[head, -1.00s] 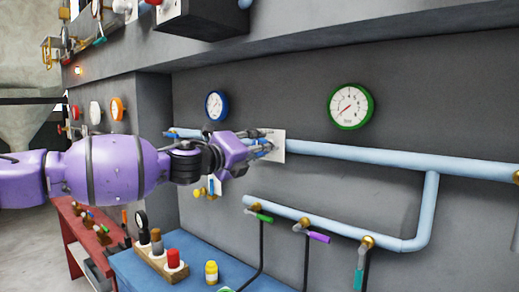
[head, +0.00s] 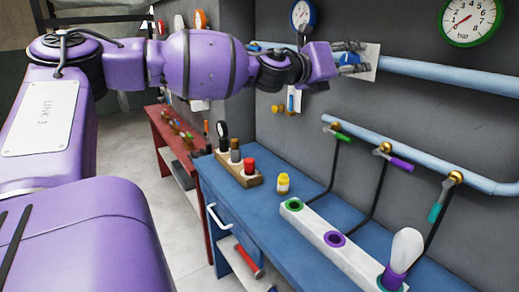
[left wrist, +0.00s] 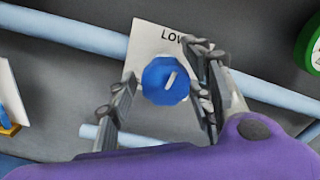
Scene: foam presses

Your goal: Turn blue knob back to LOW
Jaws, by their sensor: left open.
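The blue knob (left wrist: 166,80) sits on a white plate (left wrist: 146,40) on the wall, below the printed word LOW. A finger partly covers that word. The knob's short white mark slants up and to the right in the left wrist view. My left gripper (left wrist: 160,88) is open, with fingers on both sides of the knob. I cannot tell whether they touch it. In the head view the left gripper (head: 349,59) is at the white plate (head: 371,66), and the knob (head: 348,58) shows between its fingers. My right gripper is not in view.
A light-blue pipe (head: 440,76) runs along the wall by the plate. A green-rimmed gauge (head: 470,20) and a blue-rimmed gauge (head: 303,14) hang above. Below, a blue bench (head: 225,190) holds a white holder (head: 345,255) and a yellow bottle (head: 283,183).

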